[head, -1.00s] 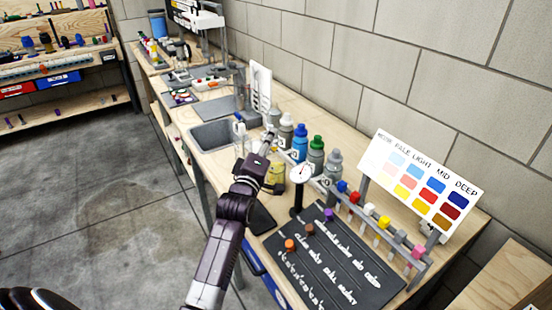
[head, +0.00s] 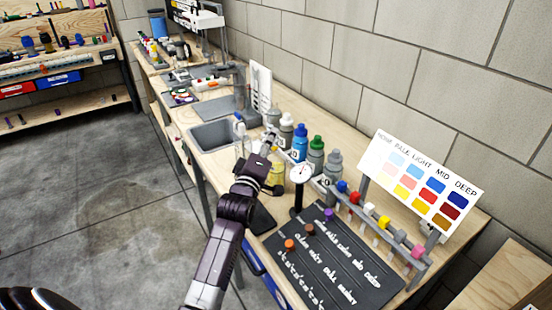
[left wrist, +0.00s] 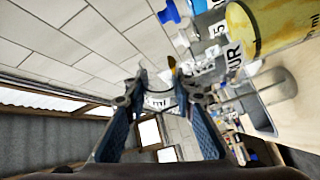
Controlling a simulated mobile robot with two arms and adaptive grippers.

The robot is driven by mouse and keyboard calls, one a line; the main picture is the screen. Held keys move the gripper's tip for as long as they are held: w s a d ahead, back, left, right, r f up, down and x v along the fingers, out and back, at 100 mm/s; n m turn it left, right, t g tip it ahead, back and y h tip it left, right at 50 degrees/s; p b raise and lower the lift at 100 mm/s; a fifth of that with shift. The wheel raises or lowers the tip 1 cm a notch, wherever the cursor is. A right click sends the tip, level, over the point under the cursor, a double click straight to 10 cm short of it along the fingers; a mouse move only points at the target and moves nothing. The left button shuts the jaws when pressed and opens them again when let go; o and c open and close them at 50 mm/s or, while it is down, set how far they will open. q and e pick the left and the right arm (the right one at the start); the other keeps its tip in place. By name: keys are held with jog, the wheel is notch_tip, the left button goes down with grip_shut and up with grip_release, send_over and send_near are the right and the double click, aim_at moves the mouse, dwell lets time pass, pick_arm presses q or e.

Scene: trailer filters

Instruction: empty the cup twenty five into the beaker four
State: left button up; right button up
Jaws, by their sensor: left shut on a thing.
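My left gripper (left wrist: 162,100) is shut on a small pale cup with "ml" print (left wrist: 159,99), partly hidden by the fingers. The cup's print runs across that of the beaker, so the cup looks tipped well over. Its number and contents cannot be read. The beaker (left wrist: 268,28), marked "...UR" and yellow inside, stands close by at upper right in the left wrist view. In the head view my left gripper (head: 268,142) is above the bench, by the yellow beaker (head: 277,174), which my wrist partly covers. My right gripper is not in view.
Several capped bottles, including a blue one (head: 300,142) and a green-capped one (head: 316,155), stand just right of the gripper. A round dial on a stand (head: 301,174) is close to my wrist. A sink (head: 213,136) lies to the left. A colour chart (head: 424,185) stands at right.

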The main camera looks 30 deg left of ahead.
pick_arm(q)
jog(key=shift+d+r+m+t+h, duration=0.15)
jog(key=shift+d+m+t, duration=0.1)
jog(key=shift+m, duration=0.7)
jog(key=shift+d+r+m+t+h, duration=0.15)
jog(key=shift+d+m, duration=0.1)
jog(key=shift+m, duration=0.7)
dwell(1.9)
dwell(0.9)
